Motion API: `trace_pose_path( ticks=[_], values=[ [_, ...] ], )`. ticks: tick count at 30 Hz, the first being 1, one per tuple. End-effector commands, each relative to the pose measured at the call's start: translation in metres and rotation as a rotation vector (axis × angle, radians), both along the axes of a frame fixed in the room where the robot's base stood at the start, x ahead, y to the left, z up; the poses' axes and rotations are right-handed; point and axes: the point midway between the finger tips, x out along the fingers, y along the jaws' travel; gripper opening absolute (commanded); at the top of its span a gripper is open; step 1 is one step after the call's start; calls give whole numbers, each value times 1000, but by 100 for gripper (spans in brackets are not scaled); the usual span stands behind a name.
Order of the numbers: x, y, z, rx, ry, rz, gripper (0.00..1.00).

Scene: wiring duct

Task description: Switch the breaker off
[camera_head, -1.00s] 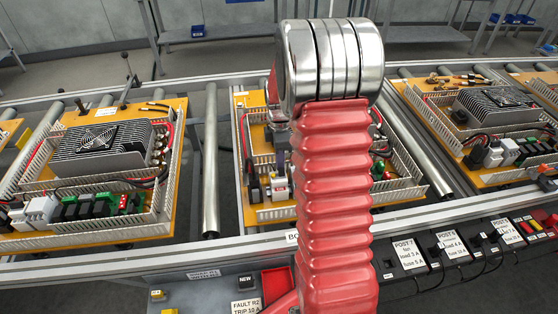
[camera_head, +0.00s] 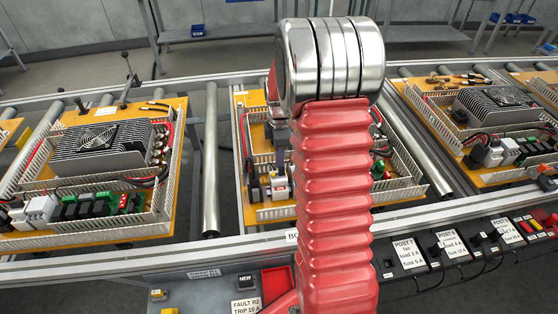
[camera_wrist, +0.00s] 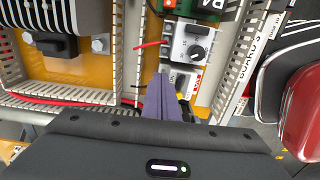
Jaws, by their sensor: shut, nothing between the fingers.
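My gripper (camera_wrist: 162,84) shows in the wrist view with its purple-grey fingers shut together and nothing between them. The fingertips are over the duct area beside a small white module (camera_wrist: 180,74), which may be the breaker; the fingers partly cover it. I cannot tell whether they touch it, nor its switch position. A white module with a black knob (camera_wrist: 197,48) lies just beyond, to the right. In the head view my red arm hides much of the middle board (camera_head: 262,215), and the gripper itself is not clearly visible there.
Slotted grey wiring duct walls (camera_wrist: 120,45) run close on both sides of the fingers. A red wire (camera_wrist: 152,44) sticks out near the tips. A black block with bolts (camera_wrist: 52,44) is at upper left. Boards with finned heatsinks (camera_head: 100,145) stand left and right on the roller conveyor.

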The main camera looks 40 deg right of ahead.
Motion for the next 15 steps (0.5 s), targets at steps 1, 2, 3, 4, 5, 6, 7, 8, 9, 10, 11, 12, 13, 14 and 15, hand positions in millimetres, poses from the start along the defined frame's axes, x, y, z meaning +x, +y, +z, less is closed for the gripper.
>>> trace_pose_path(
  ticks=[1, 2, 3, 4, 5, 6, 7, 8, 9, 10, 11, 12, 13, 14, 15],
  values=[
    [0, 0, 4, -1, -2, 0, 0],
    [0, 0, 6, -1, -2, 0, 0],
    [1, 0, 9, -1, -2, 0, 0],
    [1, 0, 11, -1, -2, 0, 0],
    [0, 0, 13, -1, -2, 0, 0],
    [0, 0, 16, -1, -2, 0, 0],
    [0, 0, 18, 0, -1, 0, 0],
    [0, 0, 20, -1, -2, 0, 0],
    [0, 0, 23, -1, -2, 0, 0],
    [0, 0, 25, -1, -2, 0, 0],
    [0, 0, 27, -1, -2, 0, 0],
    [0, 0, 30, -1, -2, 0, 0],
    [0, 0, 32, 0, -1, 0, 0],
    [0, 0, 34, 0, -1, 0, 0],
    [0, 0, 37, -1, -2, 0, 0]
  ],
)
